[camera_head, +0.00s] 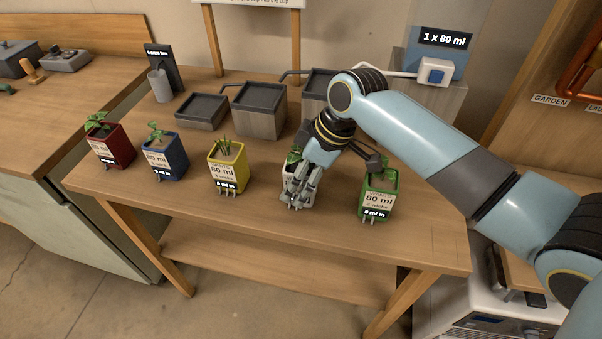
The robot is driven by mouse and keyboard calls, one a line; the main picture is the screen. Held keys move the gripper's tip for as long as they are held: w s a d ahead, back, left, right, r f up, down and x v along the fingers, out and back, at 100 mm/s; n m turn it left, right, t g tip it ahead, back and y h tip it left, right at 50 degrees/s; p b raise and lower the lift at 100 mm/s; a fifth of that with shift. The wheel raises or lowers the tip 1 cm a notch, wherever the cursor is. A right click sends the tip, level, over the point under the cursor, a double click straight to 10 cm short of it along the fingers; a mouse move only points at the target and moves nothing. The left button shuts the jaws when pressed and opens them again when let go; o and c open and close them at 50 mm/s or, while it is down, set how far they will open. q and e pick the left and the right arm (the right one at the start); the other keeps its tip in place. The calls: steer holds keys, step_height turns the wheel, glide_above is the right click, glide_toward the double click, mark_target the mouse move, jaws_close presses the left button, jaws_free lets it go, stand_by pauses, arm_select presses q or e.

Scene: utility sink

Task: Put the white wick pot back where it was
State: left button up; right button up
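The white wick pot (312,192) is in the front row on the wooden table, between the yellow pot (229,172) and the green pot (380,191). It looks upright, and a bit of its green plant shows above the rim. My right gripper (297,190) comes down from above and covers much of the pot's front and left side. The fingers overlap the pot, but I cannot tell whether they grip it or whether its base touches the table. My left gripper is not in view.
A blue pot (165,158) and a red pot (111,146) stand farther left. Behind are a shallow dark tray (201,111), a grey tank (259,112) and a dispenser (433,73) labelled 1 x 80 ml. The table's front edge is close to the pots.

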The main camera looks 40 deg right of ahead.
steer(key=shift+r, duration=0.2)
steer(key=v, duration=1.2)
